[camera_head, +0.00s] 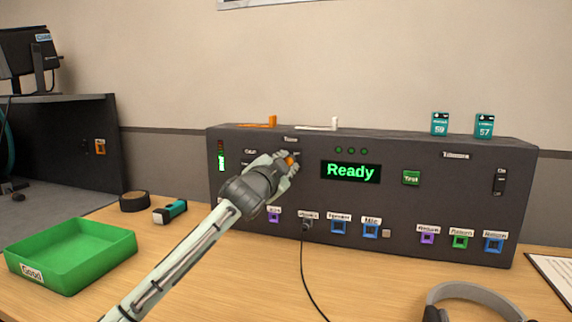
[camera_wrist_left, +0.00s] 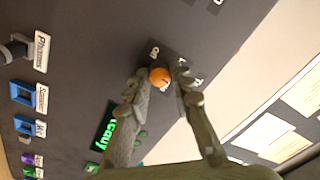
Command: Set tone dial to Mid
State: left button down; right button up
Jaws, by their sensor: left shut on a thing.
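The tone dial (camera_wrist_left: 160,76) is a round orange knob on the front of the dark console (camera_head: 400,205). In the head view the dial (camera_head: 289,160) shows only as a small orange patch between my left gripper's fingers. My left gripper (camera_head: 287,163) is shut on the dial, with one finger on each side of it in the left wrist view (camera_wrist_left: 161,82). Part of a letter label shows beside the dial, but the fingers hide the rest, so I cannot tell its setting. My right gripper is not in view.
The console's display (camera_head: 350,172) reads "Ready", with a green button (camera_head: 411,177) to its right. Coloured sockets line the console's lower front, and a black cable (camera_head: 304,262) hangs from one. A green tray (camera_head: 70,252) and headphones (camera_head: 470,295) lie on the table.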

pick_arm(q)
jog(key=m, duration=0.4)
jog(key=shift+m, duration=2)
jog(key=c, duration=1.3)
grip_release()
jog(key=v, duration=1.2)
jog(key=shift+s, duration=0.1)
